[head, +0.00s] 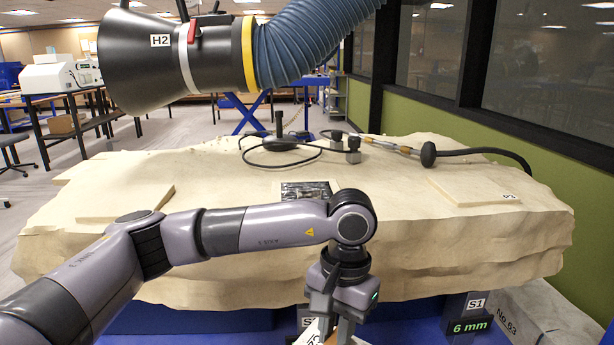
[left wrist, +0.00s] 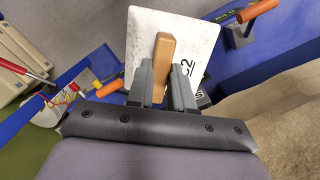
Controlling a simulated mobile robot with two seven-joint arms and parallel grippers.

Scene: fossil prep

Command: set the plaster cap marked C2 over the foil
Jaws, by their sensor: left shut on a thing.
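The plaster cap marked C2 (left wrist: 150,35) is a white slab with an upright wooden handle (left wrist: 164,55), seen in the left wrist view. My left gripper (left wrist: 166,78) is shut on that handle. In the head view my left gripper (head: 336,318) is low at the front of the big pale block, and only a small part of the white cap (head: 312,331) shows below it. The dark, shiny foil (head: 305,190) lies on top of the block, behind my left wrist and apart from the cap. My right gripper is in neither view.
The pale block (head: 420,245) carries flat slabs at left (head: 125,202) and right (head: 472,188). A black hood marked H2 (head: 145,60) hangs above left. Orange handles (left wrist: 262,10) show beside the cap.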

